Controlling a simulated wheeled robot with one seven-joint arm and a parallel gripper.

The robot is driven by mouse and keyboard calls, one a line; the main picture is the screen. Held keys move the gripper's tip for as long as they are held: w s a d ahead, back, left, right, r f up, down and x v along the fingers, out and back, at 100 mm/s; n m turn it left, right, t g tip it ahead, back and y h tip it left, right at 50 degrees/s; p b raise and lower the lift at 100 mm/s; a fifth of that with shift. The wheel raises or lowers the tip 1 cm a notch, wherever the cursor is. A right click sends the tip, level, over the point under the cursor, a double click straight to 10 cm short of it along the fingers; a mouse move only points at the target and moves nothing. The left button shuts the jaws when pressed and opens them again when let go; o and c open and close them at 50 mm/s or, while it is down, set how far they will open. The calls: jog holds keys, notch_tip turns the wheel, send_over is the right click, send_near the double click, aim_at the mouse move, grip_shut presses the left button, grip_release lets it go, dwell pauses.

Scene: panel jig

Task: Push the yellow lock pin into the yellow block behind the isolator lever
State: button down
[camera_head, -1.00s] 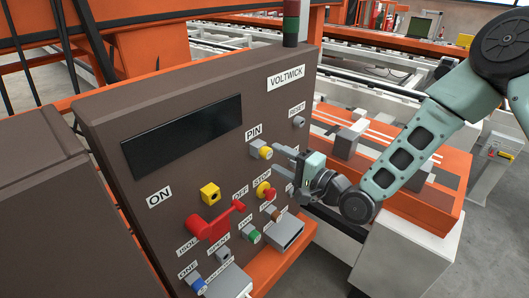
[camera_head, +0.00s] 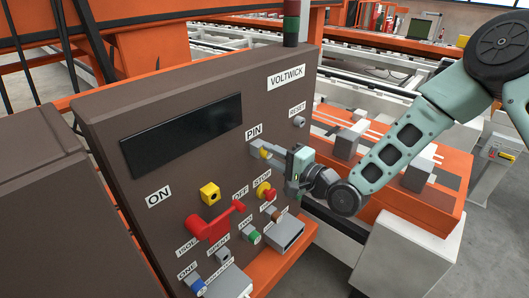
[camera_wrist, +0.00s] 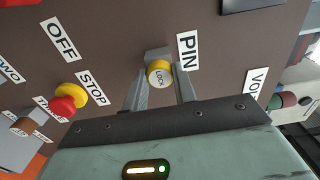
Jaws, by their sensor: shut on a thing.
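The yellow lock pin (camera_wrist: 159,74) has a round face marked LOCK and sits in a grey holder beside the PIN label. It also shows in the head view (camera_head: 264,153), partly covered by the fingers. My gripper (camera_head: 261,148) has its fingers on both sides of the pin, shut on it; the wrist view shows the two fingers (camera_wrist: 160,84) reaching up to it. The yellow block (camera_head: 210,194) is on the panel above the red isolator lever (camera_head: 215,222). The lever's handle points right and up, toward the OFF label.
A red STOP button on a yellow collar (camera_head: 266,192) lies below the pin. A grey RESET button (camera_head: 299,121) is above right. Green (camera_head: 250,237) and blue (camera_head: 197,285) buttons and grey boxes line the panel's lower edge. A dark display (camera_head: 183,135) fills the upper left.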

aim_at(270, 155)
jog(key=shift+s+d, duration=0.4)
jog(key=shift+d, duration=0.1)
dwell(0.6)
jog(key=shift+v, duration=1.7)
